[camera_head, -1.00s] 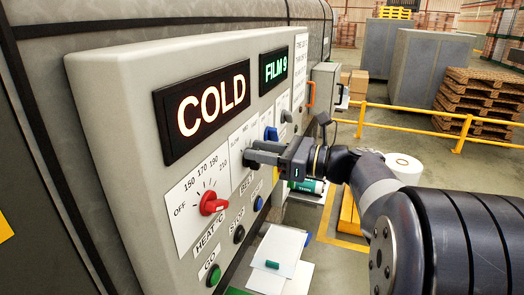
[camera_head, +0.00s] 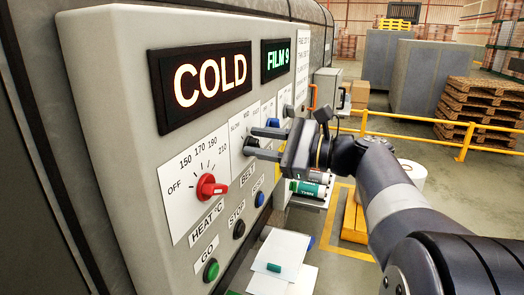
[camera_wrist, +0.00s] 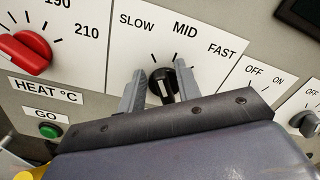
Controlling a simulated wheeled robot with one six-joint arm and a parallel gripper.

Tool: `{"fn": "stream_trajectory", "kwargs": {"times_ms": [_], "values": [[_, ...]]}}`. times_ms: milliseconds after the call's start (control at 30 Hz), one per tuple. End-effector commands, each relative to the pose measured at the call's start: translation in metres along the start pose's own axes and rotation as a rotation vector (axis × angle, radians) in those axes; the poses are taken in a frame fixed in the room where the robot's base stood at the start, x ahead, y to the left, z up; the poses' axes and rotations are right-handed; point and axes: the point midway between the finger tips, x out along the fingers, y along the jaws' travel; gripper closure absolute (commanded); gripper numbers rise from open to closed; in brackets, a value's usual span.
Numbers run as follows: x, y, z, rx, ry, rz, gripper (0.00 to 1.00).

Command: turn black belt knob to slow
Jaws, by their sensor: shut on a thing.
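The black belt knob (camera_wrist: 161,86) sits on a white plate (camera_wrist: 207,45) marked SLOW, MID and FAST. Its bar stands nearly upright in the wrist view, top leaning slightly left; the exact setting is hard to read. In the head view the knob (camera_head: 251,142) is small and partly hidden. My gripper (camera_wrist: 159,70) has one finger on each side of the knob and is shut on it. In the head view my gripper (camera_head: 262,143) reaches the panel from the right, one finger above the other.
A red heat knob (camera_head: 207,187) is left of the belt plate. Below are a green GO button (camera_head: 211,270), a black STOP button (camera_head: 239,229) and a blue button (camera_head: 259,199). A blue switch (camera_head: 272,123) lies just beyond my fingers. The display (camera_head: 210,84) reads COLD.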

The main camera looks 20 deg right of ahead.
Motion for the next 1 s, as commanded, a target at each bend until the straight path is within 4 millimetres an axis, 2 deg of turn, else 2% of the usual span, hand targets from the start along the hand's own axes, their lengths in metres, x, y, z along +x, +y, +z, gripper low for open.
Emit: {"fn": "stream_trajectory", "kwargs": {"times_ms": [367,433,767,800,1000], "values": [[0.0,0.0031,-0.0008,-0.112,0.001,0.001,0.91],[0.0,0.003,-0.0008,-0.116,0.001,0.001,1.0],[-0.0003,0.0037,-0.0044,-0.112,0.008,0.002,1.0],[-0.0003,0.0038,-0.0048,-0.111,0.008,0.002,0.84],[-0.0002,0.004,-0.0053,-0.11,0.008,0.002,0.68]]}}
